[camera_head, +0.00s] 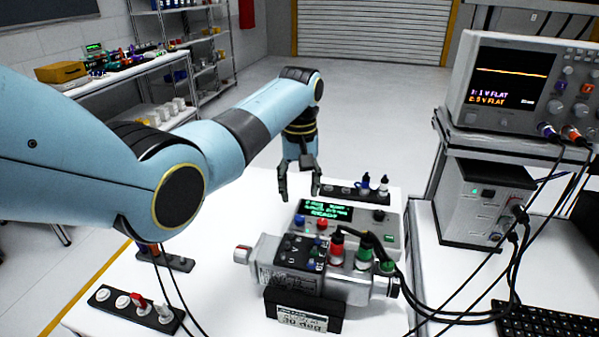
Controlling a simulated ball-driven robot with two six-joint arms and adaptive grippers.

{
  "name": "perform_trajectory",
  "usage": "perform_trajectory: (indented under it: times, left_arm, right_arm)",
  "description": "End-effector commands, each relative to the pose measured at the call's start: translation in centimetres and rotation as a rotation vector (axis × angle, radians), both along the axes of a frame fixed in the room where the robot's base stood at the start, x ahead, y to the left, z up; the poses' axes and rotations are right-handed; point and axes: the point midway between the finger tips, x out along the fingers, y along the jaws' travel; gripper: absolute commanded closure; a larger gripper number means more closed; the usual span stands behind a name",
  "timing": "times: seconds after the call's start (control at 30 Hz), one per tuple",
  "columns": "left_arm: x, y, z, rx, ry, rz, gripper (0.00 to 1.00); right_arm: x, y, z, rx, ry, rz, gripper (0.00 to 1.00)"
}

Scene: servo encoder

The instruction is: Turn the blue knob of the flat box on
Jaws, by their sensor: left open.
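The flat box (388,222) is a grey unit with a lit green-text display (327,210), lying on the white table behind a servo unit. A small blue knob (299,221) is at the left of its front, below the display, with a red knob (321,224) to its right. Which way the blue knob is turned is too small to tell. My left gripper (299,196) points down, open and empty, above and just behind the left end of the box. It appears apart from the knob. My right gripper is out of view.
The servo unit (268,262) with red and green plugs and black cables stands in front of the box. A black strip with blue and white plugs (345,191) lies behind. Another strip (132,309) is at front left. An oscilloscope (515,85) stands on the right.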

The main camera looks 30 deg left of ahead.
Motion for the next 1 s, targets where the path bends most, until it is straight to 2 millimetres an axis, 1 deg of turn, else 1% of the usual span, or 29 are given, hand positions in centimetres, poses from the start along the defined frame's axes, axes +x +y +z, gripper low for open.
perform_trajectory:
  times: [0.03,0.1,0.2,0.3,0.87,1.0]
  left_arm:
    - [0.1,0.0,1.0,0.0,-0.004,0.0,0.53]
    - [0.1,0.0,2.2,0.0,-0.004,0.0,0.53]
    - [0.0,0.0,3.4,0.0,-0.002,0.0,0.53]
    - [0.0,0.0,4.0,0.001,-0.001,0.0,0.53]
    - [0.0,0.0,4.1,0.0,0.0,0.0,0.53]
    - [0.0,0.0,4.1,0.001,0.001,0.0,0.53]
  right_arm:
    - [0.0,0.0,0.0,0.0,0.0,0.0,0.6]
    - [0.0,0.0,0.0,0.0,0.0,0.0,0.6]
    - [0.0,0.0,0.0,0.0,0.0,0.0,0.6]
    - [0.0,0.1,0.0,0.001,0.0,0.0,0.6]
    - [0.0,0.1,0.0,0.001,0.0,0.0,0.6]
    - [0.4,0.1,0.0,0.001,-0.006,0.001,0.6]
